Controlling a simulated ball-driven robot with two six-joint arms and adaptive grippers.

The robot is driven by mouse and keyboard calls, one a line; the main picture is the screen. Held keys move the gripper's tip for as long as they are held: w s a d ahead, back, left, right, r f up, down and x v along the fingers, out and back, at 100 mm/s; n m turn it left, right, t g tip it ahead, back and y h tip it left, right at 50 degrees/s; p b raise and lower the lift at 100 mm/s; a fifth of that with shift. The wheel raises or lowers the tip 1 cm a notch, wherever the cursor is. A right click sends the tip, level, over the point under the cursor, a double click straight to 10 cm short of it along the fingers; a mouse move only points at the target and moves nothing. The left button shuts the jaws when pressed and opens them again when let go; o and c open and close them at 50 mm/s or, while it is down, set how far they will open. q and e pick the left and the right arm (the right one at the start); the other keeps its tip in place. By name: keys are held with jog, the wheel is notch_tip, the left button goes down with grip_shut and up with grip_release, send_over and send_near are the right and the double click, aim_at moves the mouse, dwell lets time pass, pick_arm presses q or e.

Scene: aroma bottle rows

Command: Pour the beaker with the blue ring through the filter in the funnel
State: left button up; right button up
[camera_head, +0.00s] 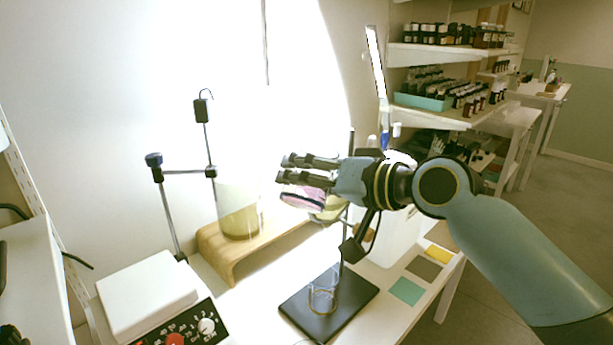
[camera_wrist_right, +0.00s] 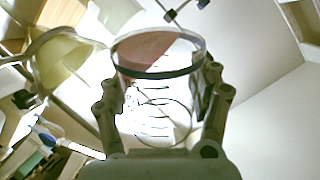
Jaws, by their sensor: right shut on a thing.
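My right gripper (camera_head: 284,170) is shut on a clear beaker (camera_head: 302,198) with pink liquid. In the right wrist view the beaker (camera_wrist_right: 155,105) sits between the two fingers (camera_wrist_right: 160,110), with a dark band below its rim; the band's blue is hard to make out. The beaker looks tilted. The funnel (camera_head: 330,211) with a pale yellowish filter is just right of and below it, partly hidden; it also shows in the wrist view (camera_wrist_right: 62,58). No stream is visible. A clear beaker (camera_head: 323,298) stands below on the black stand base (camera_head: 350,309). My left gripper is not in view.
A large beaker of yellowish liquid (camera_head: 240,216) stands on a wooden riser (camera_head: 222,262) to the left, near a clamp stand (camera_head: 168,215). A white device with knobs (camera_head: 150,295) is front left. Coloured squares (camera_head: 406,291) lie at right. Shelves of bottles (camera_head: 440,110) stand behind.

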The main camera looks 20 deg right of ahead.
jog(key=shift+f+m+g+y+p, duration=0.25)
jog(key=shift+m+g+p, duration=0.15)
jog(key=shift+m, duration=0.25)
jog(key=shift+f+m+g+y+p, duration=0.2)
jog(key=shift+m+g+y+p, duration=0.1)
jog(key=shift+m+p, duration=0.25)
jog(key=shift+w+d+r+m+g+y+p, duration=0.1)
jog(key=shift+r+m+g+y+p, duration=0.35)
jog(key=shift+p, duration=0.8)
jog(key=shift+w+d+m, duration=0.15)
jog(key=shift+m, duration=0.2)
jog(key=shift+w+d+r+m+p, duration=0.3)
jog(key=shift+d+r+m+p, duration=0.1)
jog(key=shift+p, duration=0.35)
dwell(0.4)
jog(key=shift+w+d+f+m+g+y+p, duration=0.15)
jog(key=shift+f+m+g+y+p, duration=0.25)
jog(key=shift+m+g, duration=0.1)
dwell(3.0)
jog(key=shift+r, duration=0.1)
dwell(0.5)
